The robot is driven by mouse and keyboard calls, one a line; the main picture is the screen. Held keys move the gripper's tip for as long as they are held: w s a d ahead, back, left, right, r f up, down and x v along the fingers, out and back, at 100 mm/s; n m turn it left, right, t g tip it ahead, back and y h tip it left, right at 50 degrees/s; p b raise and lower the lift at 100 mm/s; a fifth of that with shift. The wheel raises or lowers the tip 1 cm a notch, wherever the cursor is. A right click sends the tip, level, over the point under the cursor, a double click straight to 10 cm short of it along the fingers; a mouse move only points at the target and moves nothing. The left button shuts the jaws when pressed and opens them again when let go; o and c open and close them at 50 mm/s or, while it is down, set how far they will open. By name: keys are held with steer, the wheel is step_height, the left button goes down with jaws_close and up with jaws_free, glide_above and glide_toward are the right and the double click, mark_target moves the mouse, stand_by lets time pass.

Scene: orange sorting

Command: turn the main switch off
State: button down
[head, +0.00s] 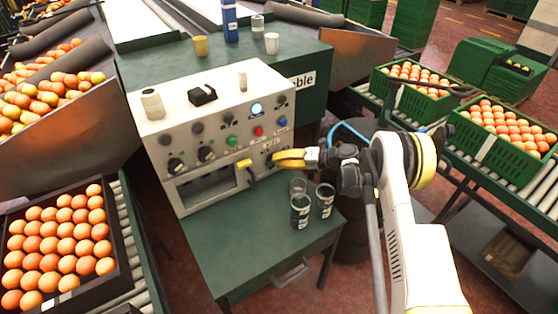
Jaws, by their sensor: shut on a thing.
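The control box (160,193) is a pale metal cabinet on a green desk, with knobs, coloured buttons and a small round display on its sloped front. My gripper (274,160), with yellow fingers, reaches in from the right to the lower right of this front. It is shut on a dark rotary knob there, which I take to be the main switch (268,156). The fingers partly hide the knob, so its pointing direction and any label cannot be read. Two more black knobs (206,153) sit to the left. A short yellow piece (243,164) shows just left of the fingertips.
A white cup, a black block and a small pale cylinder sit on the box top. Orange crates (125,245) stand on conveyors at left and right.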

steer(key=shift+a+r+n+h+p, duration=0.15)
steer(key=shift+n+h+p, duration=0.25)
steer(key=shift+h, duration=0.2)
steer(key=shift+a+r+n+h+p, duration=0.1)
steer(key=shift+n+h+p, duration=0.15)
steer(key=shift+n+h, duration=0.3)
steer(key=h, duration=0.1)
steer(key=n+t+h+p, duration=0.1)
steer(key=shift+s+n+t+h, duration=0.15)
steer(key=shift+n+t+h, duration=0.1)
steer(key=shift+t+h, duration=0.1)
steer(key=shift+s+a+n+t+h, duration=0.15)
steer(key=shift+n+t+h, duration=0.45)
steer(key=shift+h, duration=0.5)
steer(key=shift+n+t+h+b, duration=0.35)
steer(key=shift+n+h, duration=0.35)
steer(key=shift+h, duration=0.2)
steer(key=c, duration=1.4)
jaws_free()
